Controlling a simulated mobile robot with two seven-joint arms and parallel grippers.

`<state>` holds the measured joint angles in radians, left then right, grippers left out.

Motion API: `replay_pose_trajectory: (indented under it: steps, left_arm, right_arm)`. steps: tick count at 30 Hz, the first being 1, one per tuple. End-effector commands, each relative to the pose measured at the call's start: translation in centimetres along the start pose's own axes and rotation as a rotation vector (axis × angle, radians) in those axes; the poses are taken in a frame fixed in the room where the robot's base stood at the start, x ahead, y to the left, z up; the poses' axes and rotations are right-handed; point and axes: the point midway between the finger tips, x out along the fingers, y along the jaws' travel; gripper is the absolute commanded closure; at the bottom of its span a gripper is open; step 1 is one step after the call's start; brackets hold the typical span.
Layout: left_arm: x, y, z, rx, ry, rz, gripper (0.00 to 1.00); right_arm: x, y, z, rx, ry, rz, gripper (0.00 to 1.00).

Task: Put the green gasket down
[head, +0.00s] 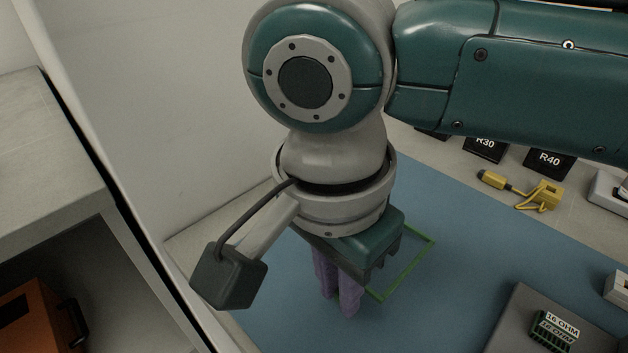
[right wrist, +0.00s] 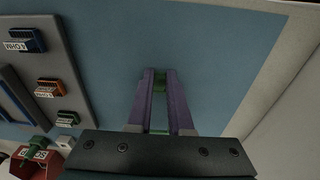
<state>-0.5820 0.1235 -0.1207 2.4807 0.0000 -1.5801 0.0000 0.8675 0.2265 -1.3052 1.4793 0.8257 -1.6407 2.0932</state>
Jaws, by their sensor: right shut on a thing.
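The green gasket (head: 411,268) is a thin rectangular frame. In the head view it sticks out to the right of my right gripper (head: 338,302), low over or on the blue mat (head: 468,240). My right gripper points down with its purple fingers shut on the gasket. The wrist and fingers hide the rest of the gasket. I cannot tell whether it touches the mat. My left gripper is not in view.
A grey board (head: 512,313) with a green 16 OHM part (head: 553,330) lies at lower right. A yellow tool (head: 540,195) and black R30 (head: 486,146) and R40 (head: 549,162) blocks stand behind the mat. The mat around the gripper is clear. A wall rises at left.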

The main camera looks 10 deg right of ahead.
Motion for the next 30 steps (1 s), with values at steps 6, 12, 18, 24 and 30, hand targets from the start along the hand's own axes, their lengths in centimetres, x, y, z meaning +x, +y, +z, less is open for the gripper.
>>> replay_pose_trajectory:
  steps: [6, 12, 18, 24, 30]
  left_arm:
    - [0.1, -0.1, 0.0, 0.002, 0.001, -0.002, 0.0]
    - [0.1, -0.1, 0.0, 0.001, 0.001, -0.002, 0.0]
    - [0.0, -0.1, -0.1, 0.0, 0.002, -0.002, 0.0]
    - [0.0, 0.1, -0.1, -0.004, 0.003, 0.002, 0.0]
    - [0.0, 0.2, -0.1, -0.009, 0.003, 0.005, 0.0]
  right_arm:
    - [0.4, 0.0, 0.1, -0.001, 0.0, -0.002, 1.0]
    - [0.7, 0.0, 0.1, 0.001, 0.0, -0.001, 1.0]
    - [1.3, 0.0, 0.2, 0.0, -0.001, 0.0, 1.0]
    - [1.6, -0.1, 0.1, 0.0, 0.0, -0.001, 1.0]
    - [1.6, -0.1, 0.1, 0.0, 0.0, -0.001, 0.59]
